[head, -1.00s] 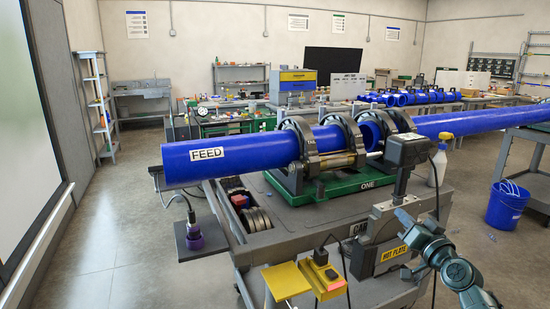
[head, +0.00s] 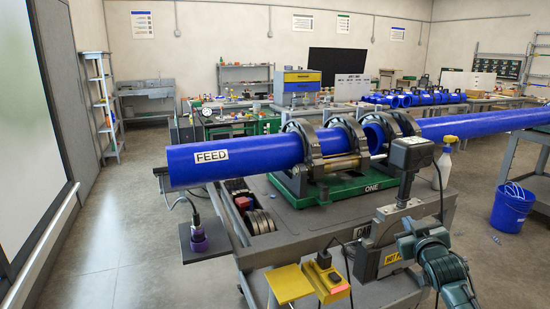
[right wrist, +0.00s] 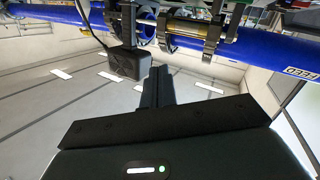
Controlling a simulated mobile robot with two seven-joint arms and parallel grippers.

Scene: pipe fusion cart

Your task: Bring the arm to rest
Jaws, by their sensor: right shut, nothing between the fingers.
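My right arm comes in at the lower right of the head view. Its gripper (head: 410,236) is in front of the hot plate unit (head: 372,260) on the cart and covers part of the yellow label. In the right wrist view my right gripper (right wrist: 156,76) has its dark fingers together, with nothing between them. A dark box-shaped head (head: 411,153) stands on a post above the hot plate unit. It shows beside the fingertips in the right wrist view (right wrist: 129,63); whether they touch cannot be told. My left gripper is not in view.
The cart (head: 310,225) carries a blue FEED pipe (head: 245,156) in black ring clamps (head: 303,146) on a green base. Yellow blocks (head: 290,283) sit at its front. A spray bottle (head: 444,165) and a blue bucket (head: 511,207) are at right. The left floor is clear.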

